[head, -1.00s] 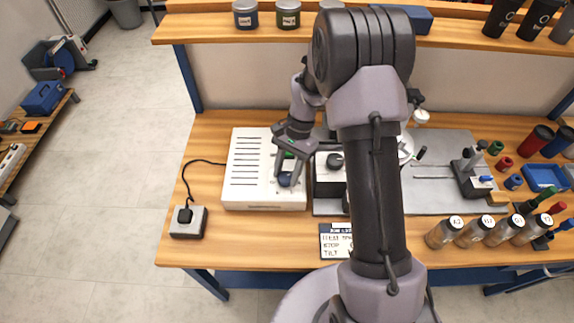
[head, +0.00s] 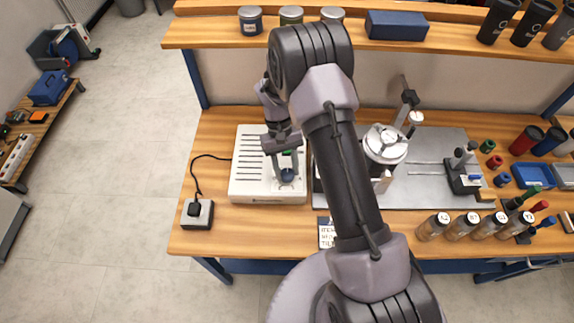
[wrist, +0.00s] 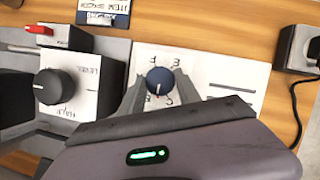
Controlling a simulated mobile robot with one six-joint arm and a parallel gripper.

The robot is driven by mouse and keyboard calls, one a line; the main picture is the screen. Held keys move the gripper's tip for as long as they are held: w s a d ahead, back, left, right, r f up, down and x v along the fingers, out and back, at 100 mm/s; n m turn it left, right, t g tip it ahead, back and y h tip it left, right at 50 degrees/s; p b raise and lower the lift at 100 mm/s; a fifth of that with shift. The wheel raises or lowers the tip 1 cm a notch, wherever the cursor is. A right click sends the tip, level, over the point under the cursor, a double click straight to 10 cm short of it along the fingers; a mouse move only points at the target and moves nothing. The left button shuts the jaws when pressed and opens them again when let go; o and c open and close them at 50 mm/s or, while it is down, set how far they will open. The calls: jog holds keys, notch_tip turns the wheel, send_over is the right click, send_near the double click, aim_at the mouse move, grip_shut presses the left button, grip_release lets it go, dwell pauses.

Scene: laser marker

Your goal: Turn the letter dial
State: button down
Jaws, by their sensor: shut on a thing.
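A round dark blue dial (wrist: 158,79) with a light pointer line sits on the white box (wrist: 222,72), ringed by small printed characters too blurred to read surely. My gripper (wrist: 157,84) has one finger on each side of this dial in the wrist view and is shut on it. In the head view my gripper (head: 290,178) reaches down to the front right part of the white box (head: 250,196). A black dial (wrist: 50,87) with lettering around it stands apart, left of the gripper in the wrist view.
A grey socket box (head: 197,214) with a cable sits left of the white box. A chuck (head: 385,145) stands on the grey plate (head: 430,190) to the right. Several jars (head: 434,226) line the front right edge. A shelf (head: 400,48) runs above the bench.

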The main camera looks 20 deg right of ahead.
jog(key=n+h+p, duration=0.1)
jog(key=n, duration=0.2)
jog(key=n+h, duration=0.1)
jog(key=n, duration=0.1)
jog(key=shift+a+n+t+p, duration=0.15)
jog(key=shift+n+t+p, duration=0.15)
jog(key=shift+n+p, duration=0.1)
jog(key=shift+n, duration=0.3)
jog(key=c, duration=0.9)
grip_release()
jog(key=shift+o, duration=0.2)
jog(key=p+v, duration=0.3)
jog(key=v, duration=1.4)
jog(key=shift+s+a+r+p, duration=0.2)
jog(key=shift+a+p, duration=0.1)
jog(key=shift+p, duration=0.05)
